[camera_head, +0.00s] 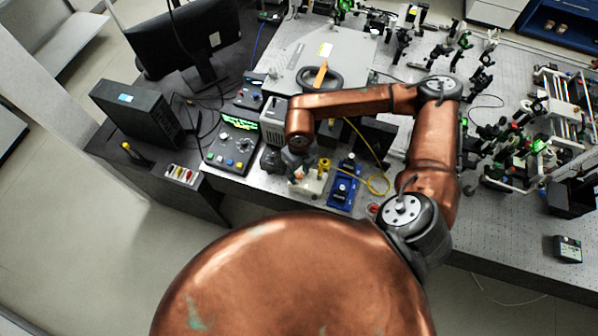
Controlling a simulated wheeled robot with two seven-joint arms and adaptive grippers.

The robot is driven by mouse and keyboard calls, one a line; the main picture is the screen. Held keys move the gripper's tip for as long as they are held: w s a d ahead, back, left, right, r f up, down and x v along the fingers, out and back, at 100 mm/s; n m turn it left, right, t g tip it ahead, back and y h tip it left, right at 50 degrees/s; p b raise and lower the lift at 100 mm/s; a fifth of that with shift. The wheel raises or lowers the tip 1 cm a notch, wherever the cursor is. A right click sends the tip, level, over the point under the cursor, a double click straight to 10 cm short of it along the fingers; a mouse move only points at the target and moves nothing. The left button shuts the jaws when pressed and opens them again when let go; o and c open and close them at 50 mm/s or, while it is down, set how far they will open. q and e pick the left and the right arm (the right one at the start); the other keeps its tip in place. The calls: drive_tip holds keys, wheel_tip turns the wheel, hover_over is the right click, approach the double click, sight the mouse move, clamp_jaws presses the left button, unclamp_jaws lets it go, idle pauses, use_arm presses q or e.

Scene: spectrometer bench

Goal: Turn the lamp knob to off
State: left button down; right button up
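My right arm reaches over the bench from the right and bends down at the wrist. My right gripper (297,168) is small and mostly hidden below the wrist, so its fingers cannot be made out. It is over the bench's front part, close to a yellow-topped fitting (324,164). A grey vented box (276,119), possibly the lamp housing, stands just behind and left of the wrist. A control box with a green display (237,126) and several knobs and buttons is further left. I cannot tell which knob is the lamp knob or how it is set. My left gripper is not in view.
A blue device (344,184) and a yellow cable (379,184) lie right of the gripper. A large grey instrument (345,55) stands behind. A monitor (185,42) and black computer box (138,112) are on the left. Optics crowd the right side.

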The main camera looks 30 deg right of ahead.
drive_tip(key=c, duration=0.7)
clamp_jaws()
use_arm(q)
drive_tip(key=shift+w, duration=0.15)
